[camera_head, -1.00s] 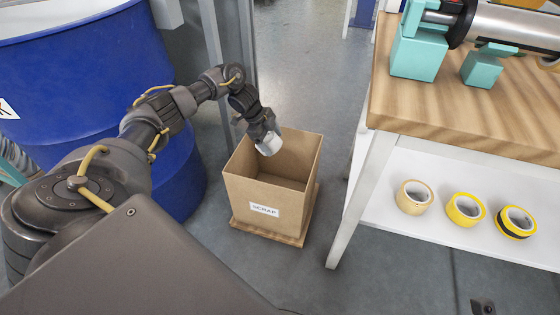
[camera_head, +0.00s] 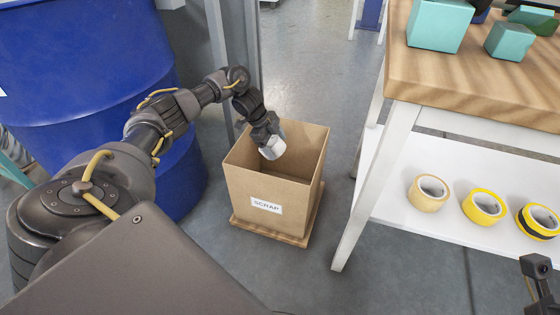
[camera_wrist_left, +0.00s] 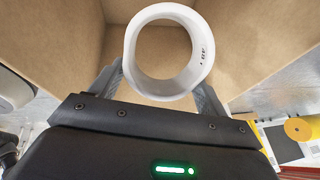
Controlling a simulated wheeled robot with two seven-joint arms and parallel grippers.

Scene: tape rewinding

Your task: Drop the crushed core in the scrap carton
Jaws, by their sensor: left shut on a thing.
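The scrap carton (camera_head: 265,191) is an open brown box labelled SCRAP, standing on a flat brown base on the floor. My left gripper (camera_head: 268,139) is over the carton's opening, pointing down. It is shut on the crushed core (camera_head: 273,149), a short white ring. In the left wrist view the core (camera_wrist_left: 134,48) sits between the two fingers, with the carton's inner walls (camera_wrist_left: 240,45) around and below it. The wall of the core looks slightly out of round. My right gripper (camera_head: 538,275) shows partly at the lower right edge; its fingers are not clear.
A blue drum (camera_head: 85,75) stands left of the carton, close to my left arm. A wooden-topped bench (camera_head: 480,85) is at the right, with teal blocks on top. Its white lower shelf (camera_head: 395,205) holds a tan roll (camera_head: 428,194) and two yellow rolls.

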